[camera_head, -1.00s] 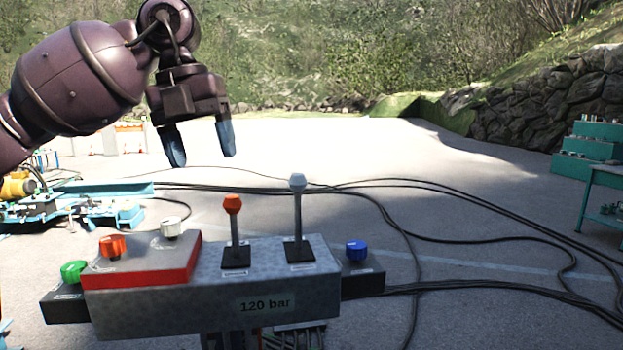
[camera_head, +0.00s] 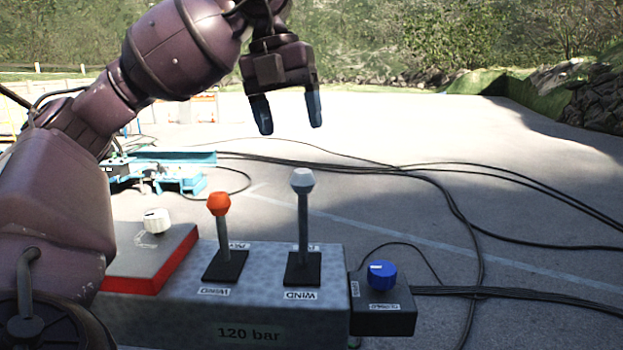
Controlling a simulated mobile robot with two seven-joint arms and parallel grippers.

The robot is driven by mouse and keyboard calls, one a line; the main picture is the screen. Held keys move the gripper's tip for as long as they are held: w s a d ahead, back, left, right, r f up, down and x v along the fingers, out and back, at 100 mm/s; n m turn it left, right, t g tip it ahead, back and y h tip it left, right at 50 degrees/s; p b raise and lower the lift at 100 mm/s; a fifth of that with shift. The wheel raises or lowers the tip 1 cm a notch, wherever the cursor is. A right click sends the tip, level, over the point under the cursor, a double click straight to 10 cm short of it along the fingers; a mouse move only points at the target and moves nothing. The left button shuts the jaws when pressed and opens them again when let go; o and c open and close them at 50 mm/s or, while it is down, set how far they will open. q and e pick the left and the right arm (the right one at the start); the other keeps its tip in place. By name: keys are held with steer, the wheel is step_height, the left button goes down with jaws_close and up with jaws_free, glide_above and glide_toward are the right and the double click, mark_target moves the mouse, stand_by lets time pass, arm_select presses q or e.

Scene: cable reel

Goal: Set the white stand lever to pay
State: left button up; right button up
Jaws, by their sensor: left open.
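The white lever (camera_head: 303,222) has a grey shaft and a pale faceted knob. It stands about upright in a black base on the grey control stand (camera_head: 313,318), with a WIND label in front of the base. The label behind the base is mostly hidden. A red lever (camera_head: 221,232) stands to its left. My left gripper (camera_head: 288,115) is open and empty, with blue fingertips pointing down. In the picture it is above the white knob and a little left of it, apart from it. My right gripper is not in view.
A blue knob (camera_head: 382,275) sits on a black box at the stand's right. A white knob (camera_head: 156,221) is on the red-edged box at the left, partly behind my left arm. Black cables (camera_head: 447,190) cross the paved ground. The air right of the levers is clear.

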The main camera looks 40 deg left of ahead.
mark_target(302, 183)
arm_select(q)
steer(key=f, duration=0.3)
steer(key=d+f, duration=0.1)
steer(key=f, duration=0.4)
steer(key=shift+w+d+f, duration=0.25)
steer(key=shift+w+f, duration=0.1)
steer(key=shift+f, duration=0.05)
steer(key=shift+w+d+f, duration=0.1)
steer(key=shift+f, duration=0.45)
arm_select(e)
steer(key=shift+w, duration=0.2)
arm_select(q)
steer(key=shift+c, duration=0.4)
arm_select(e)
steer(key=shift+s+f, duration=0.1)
